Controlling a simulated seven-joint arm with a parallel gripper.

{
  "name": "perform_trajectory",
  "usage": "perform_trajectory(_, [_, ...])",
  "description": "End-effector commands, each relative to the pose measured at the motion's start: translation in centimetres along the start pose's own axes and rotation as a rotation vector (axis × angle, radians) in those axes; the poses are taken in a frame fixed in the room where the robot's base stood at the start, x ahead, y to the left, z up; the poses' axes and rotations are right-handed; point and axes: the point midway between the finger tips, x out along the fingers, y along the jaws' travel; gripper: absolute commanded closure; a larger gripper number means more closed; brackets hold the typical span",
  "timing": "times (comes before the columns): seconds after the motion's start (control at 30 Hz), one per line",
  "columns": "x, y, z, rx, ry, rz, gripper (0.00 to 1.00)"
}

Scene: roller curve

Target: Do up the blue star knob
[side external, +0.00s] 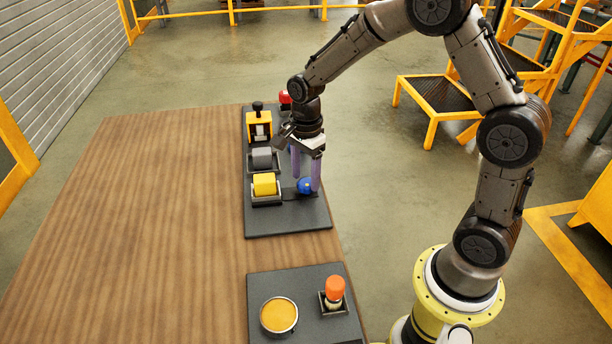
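The blue star knob (304,186) sits low on the dark far board (285,222), near its right edge and to the right of the yellow block. My gripper (306,180) points down at it, with two purplish fingers. One finger is behind and left of the knob, the other at its right side and partly in front of it. The fingers stand apart with the knob between or just below their tips. Whether they touch the knob cannot be told from this view.
The far board also carries a yellow block (264,184), a grey block (262,158), a yellow clamp-like unit (259,124) and a red knob (285,97). A nearer board (300,275) holds an orange-topped post (335,288) and a round orange dish (279,315). The wooden table (150,220) is clear at left.

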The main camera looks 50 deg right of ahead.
Motion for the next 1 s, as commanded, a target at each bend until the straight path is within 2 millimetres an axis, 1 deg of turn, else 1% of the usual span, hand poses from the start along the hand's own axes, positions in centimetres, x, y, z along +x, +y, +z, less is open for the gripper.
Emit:
perform_trajectory(0.03, [0.1,0.1,0.0,0.0,0.0,0.003,0.26])
perform_trajectory(0.07, [0.1,0.1,0.0,0.0,0.0,0.003,0.2])
perform_trajectory(0.1, [0.2,0.1,0.0,-0.001,0.0,0.004,0.17])
perform_trajectory(0.37, [0.3,0.2,0.1,-0.002,0.0,0.008,0.17])
perform_trajectory(0.47, [-0.1,0.2,0.1,-0.002,-0.001,0.007,0.17])
perform_trajectory(0.57, [-1.2,0.1,0.1,-0.002,-0.001,0.005,0.17])
perform_trajectory(0.67, [-3.0,0.1,0.1,-0.002,-0.001,0.002,0.17])
perform_trajectory(0.8, [-6.1,0.0,0.1,-0.002,-0.001,0.001,0.17])
perform_trajectory(1.0, [-10.2,0.0,0.1,-0.001,-0.001,0.003,0.17])
